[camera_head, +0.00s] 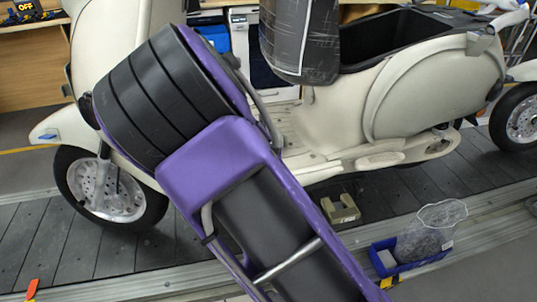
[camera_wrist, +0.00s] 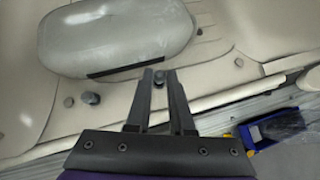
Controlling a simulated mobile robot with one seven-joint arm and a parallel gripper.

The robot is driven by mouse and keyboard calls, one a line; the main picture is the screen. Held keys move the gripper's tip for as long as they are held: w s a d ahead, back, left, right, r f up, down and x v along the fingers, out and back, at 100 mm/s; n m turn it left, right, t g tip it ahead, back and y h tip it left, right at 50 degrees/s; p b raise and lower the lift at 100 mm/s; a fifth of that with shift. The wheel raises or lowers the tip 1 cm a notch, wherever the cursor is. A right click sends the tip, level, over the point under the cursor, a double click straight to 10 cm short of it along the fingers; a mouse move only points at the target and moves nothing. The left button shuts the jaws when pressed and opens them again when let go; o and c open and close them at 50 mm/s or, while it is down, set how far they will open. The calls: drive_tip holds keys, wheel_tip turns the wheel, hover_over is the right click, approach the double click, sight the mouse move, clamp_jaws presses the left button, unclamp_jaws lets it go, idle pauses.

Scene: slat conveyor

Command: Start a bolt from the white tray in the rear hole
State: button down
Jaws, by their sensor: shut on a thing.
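My gripper (camera_wrist: 160,77) shows in the wrist view, its two black fingers close together above the scooter's cream floorboard (camera_wrist: 115,115). A small dark bolt (camera_wrist: 159,77) shows between the fingertips. Another dark bolt-like piece (camera_wrist: 88,97) stands on the floorboard to the left, apart from the fingers. A small round spot (camera_wrist: 238,62) that may be a hole lies to the right. I cannot tell which hole is the rear one.
The cream scooter (camera_head: 400,110) stands on the slat conveyor (camera_head: 40,235). A blue bin (camera_head: 408,262) with a clear bag and an olive block (camera_head: 340,208) lie in front. A large grey rounded shape (camera_wrist: 120,35) borders the fingers.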

drive_tip(key=shift+a, duration=0.1)
drive_tip(key=n+y, duration=0.1)
drive_tip(key=d+n+y, duration=0.1)
drive_tip(key=n, duration=0.1)
drive_tip(key=shift+w+y, duration=0.2)
drive_tip(key=shift+y, duration=0.1)
drive_tip(key=n+y, duration=0.1)
drive_tip(key=n, duration=0.1)
drive_tip(key=n+g+y, duration=0.1)
drive_tip(key=shift+w+d+r+n+y+p, duration=0.2)
drive_tip(key=shift+n+y+p, duration=0.1)
drive_tip(key=shift+n, duration=0.1)
drive_tip(key=n+g+y, duration=0.1)
drive_tip(key=n, duration=0.1)
drive_tip(key=n+g+y+p, duration=0.1)
drive_tip(key=n, duration=0.1)
drive_tip(key=shift+w+d+g+y+p, duration=0.15)
drive_tip(key=shift+d+g+y+p, duration=0.05)
drive_tip(key=shift+g+y+p, duration=0.1)
drive_tip(key=n+g, duration=0.1)
drive_tip(key=n, duration=0.1)
drive_tip(key=n+g+y+p, duration=0.1)
drive_tip(key=n+g, duration=0.1)
drive_tip(key=shift+w+d+f+n, duration=0.1)
drive_tip(key=shift+f+n, duration=0.1)
drive_tip(key=shift+n, duration=0.2)
drive_tip(key=shift+f+b, duration=0.3)
drive_tip(key=shift+f, duration=0.15)
